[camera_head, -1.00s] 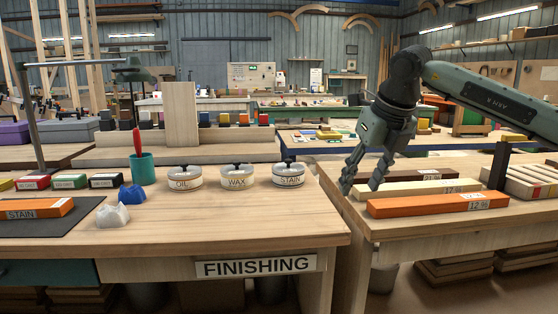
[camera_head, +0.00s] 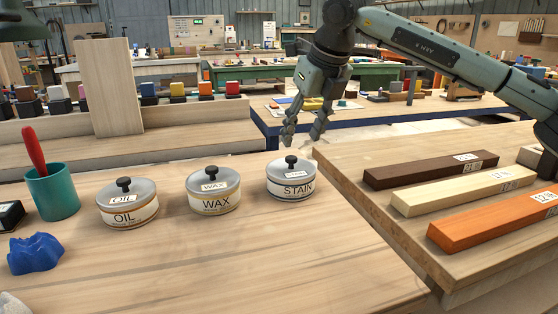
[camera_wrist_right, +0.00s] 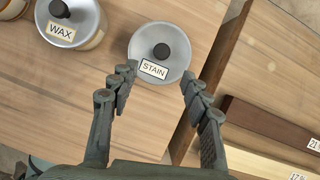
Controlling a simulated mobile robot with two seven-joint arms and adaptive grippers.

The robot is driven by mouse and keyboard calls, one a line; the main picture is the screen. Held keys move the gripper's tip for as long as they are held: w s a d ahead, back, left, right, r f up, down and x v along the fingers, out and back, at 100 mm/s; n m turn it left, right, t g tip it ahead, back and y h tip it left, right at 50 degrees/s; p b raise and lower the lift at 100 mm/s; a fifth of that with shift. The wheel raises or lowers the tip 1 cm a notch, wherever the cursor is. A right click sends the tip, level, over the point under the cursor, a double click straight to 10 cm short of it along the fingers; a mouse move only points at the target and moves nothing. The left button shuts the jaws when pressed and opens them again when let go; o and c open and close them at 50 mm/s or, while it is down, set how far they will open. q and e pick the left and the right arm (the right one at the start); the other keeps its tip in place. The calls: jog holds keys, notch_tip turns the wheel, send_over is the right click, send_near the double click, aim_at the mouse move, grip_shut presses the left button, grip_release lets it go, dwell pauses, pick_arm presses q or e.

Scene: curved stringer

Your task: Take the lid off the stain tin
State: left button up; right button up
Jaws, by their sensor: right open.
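The stain tin (camera_head: 291,186) stands upright on the finishing bench, the right one in a row of three tins. Its grey lid (camera_head: 284,168) with a black knob (camera_head: 291,162) sits on it; the lid (camera_wrist_right: 175,67) and knob (camera_wrist_right: 161,51) also show in the right wrist view. My right gripper (camera_head: 303,138) is open and empty, above and behind the tin in the head view. In the right wrist view its fingers (camera_wrist_right: 158,80) are spread at the near side of the lid, with the knob beyond the fingertips. My left gripper is not in view.
The wax tin (camera_head: 213,200) and oil tin (camera_head: 129,213) stand left of the stain tin. A teal cup (camera_head: 54,194) with a red-handled tool is farther left. Wood bars (camera_head: 467,190) lie on the right bench.

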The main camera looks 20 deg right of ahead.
aim_at(292, 157)
jog(key=shift+x, duration=0.85)
jog(key=x, duration=0.2)
jog(key=w+p+x, duration=0.1)
jog(key=x, duration=0.1)
jog(key=shift+a, duration=0.1)
jog(key=shift+w+f, duration=0.35)
jog(key=shift+f, duration=0.25)
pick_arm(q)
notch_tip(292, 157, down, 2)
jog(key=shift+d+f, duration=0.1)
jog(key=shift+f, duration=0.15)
pick_arm(e)
jog(key=shift+c, duration=0.6)
grip_shut()
